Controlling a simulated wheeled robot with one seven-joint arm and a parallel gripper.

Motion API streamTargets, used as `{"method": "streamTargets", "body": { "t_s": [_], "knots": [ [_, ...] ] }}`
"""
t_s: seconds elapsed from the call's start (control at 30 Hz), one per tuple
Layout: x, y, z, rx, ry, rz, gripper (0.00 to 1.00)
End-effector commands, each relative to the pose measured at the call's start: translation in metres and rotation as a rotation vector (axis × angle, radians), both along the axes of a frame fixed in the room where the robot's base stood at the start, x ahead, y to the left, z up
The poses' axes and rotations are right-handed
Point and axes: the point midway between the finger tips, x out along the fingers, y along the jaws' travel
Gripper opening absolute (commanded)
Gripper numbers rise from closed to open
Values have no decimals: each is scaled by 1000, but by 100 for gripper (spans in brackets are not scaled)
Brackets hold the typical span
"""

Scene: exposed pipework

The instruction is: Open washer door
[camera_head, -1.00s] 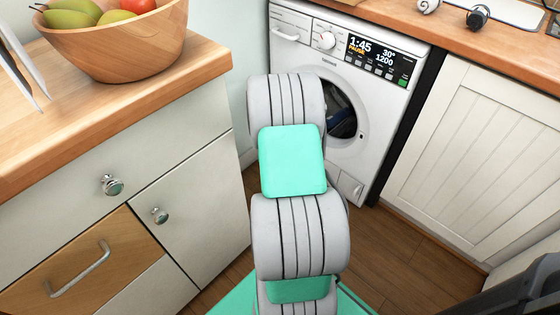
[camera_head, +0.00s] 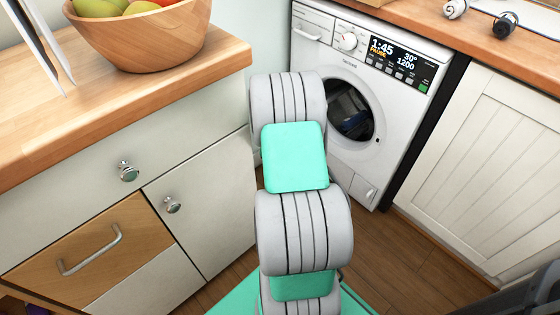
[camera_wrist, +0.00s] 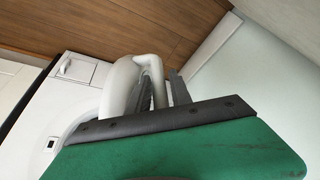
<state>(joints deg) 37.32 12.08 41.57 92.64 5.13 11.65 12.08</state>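The white washer (camera_head: 395,105) stands at the back right in the head view, its round opening (camera_head: 352,110) showing dark inside. My arm hides the left of the opening, and the gripper is hidden there. In the wrist view the washer front (camera_wrist: 45,105) is upside down. The white washer door (camera_wrist: 120,82) stands out from the front, swung away from the latch side. My gripper (camera_wrist: 162,90) is at the door's outer edge, its dark fingers on either side of a white curved part. I cannot tell whether they clamp it.
A white cabinet (camera_head: 205,200) with drawers and a wooden counter (camera_head: 120,105) stands close on the left. A fruit bowl (camera_head: 140,35) sits on it. A panelled cabinet (camera_head: 490,170) is on the right. Bare wooden floor (camera_head: 395,250) lies between.

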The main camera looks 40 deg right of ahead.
Motion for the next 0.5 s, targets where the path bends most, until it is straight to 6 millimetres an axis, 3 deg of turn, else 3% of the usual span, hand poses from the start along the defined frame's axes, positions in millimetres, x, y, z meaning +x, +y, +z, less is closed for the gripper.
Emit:
{"method": "streamTargets", "body": {
  "t_s": [0.17, 0.5],
  "knots": [
    [3, -2, 9, -10, -10, 1, 26],
    [-12, 17, 68, -8, -10, 1, 26]
  ]
}}
